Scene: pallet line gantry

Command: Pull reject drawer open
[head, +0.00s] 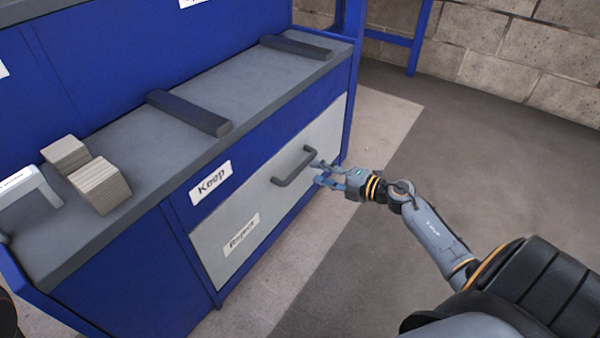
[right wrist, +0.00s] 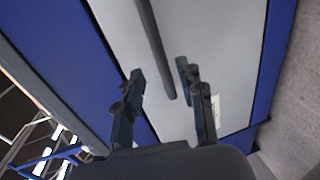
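The reject drawer (head: 222,240) has a light grey front with a "Reject" label (head: 241,234) and appears closed, roughly flush with the blue cabinet. Its dark bar handle (head: 294,167) stands out from the front. My right gripper (head: 318,172) is open beside the handle's right end, with no grip on it. In the right wrist view, the handle (right wrist: 154,45) runs down between the two spread fingers of the right gripper (right wrist: 160,69). I cannot tell whether a finger touches it. My left gripper is not in view.
The grey countertop (head: 258,85) above carries two dark bars (head: 188,112) and two tan blocks (head: 100,185) at the left. A "Keep" label (head: 210,183) is on the blue strip above the drawer front. The floor (head: 480,165) in front of the cabinet is clear.

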